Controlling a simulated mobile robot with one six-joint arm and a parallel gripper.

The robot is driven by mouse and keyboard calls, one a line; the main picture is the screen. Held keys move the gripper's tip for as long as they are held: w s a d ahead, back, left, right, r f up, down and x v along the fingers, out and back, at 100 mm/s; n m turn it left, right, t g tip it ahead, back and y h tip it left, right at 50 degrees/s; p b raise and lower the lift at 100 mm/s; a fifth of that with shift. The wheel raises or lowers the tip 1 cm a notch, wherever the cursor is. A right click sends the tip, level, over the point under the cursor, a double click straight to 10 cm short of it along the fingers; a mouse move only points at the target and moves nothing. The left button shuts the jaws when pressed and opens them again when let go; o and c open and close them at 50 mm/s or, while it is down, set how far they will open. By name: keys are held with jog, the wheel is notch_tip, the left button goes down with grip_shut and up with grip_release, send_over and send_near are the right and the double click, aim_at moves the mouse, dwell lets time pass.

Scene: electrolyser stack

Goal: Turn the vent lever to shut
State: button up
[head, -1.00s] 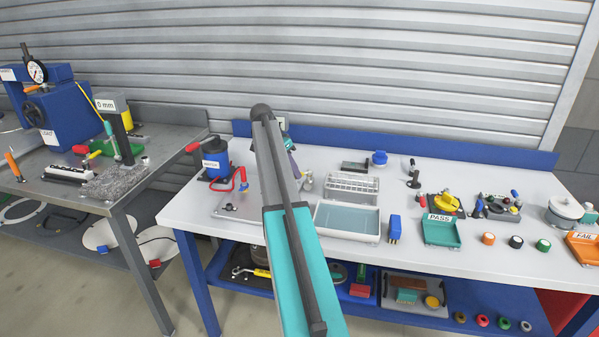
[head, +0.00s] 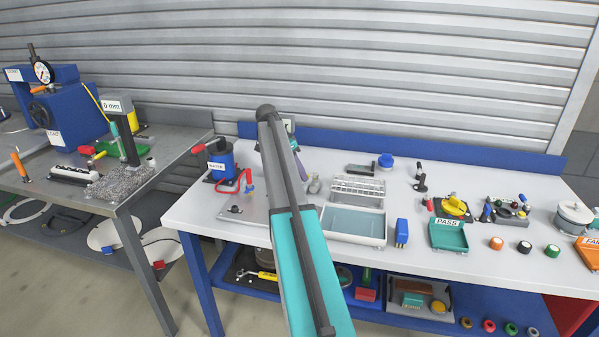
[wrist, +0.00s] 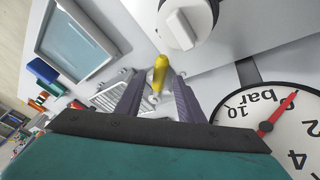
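A short yellow lever (wrist: 159,72) with a pale end shows in the wrist view; it looks like the vent lever. My gripper (wrist: 157,84) is open, its two purple-grey fingers on either side of the lever with a visible gap at each side. I cannot tell how deep the lever sits between them. In the head view my own arm hides the lever and most of the gripper; only a bit of a purple finger (head: 294,145) shows.
A white knob (wrist: 186,22) stands just beyond the lever, and a round bar gauge (wrist: 268,128) is close at the right of the gripper. A white tray (head: 384,232), a wire-like rack (head: 358,188) and a blue block (head: 402,232) are on the bench nearby.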

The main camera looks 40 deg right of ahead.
jog(key=shift+a, duration=0.1)
jog(key=b+v, duration=0.1)
jog(key=v, duration=1.2)
jog(key=shift+r+b, duration=0.35)
jog(key=shift+w+a, duration=0.1)
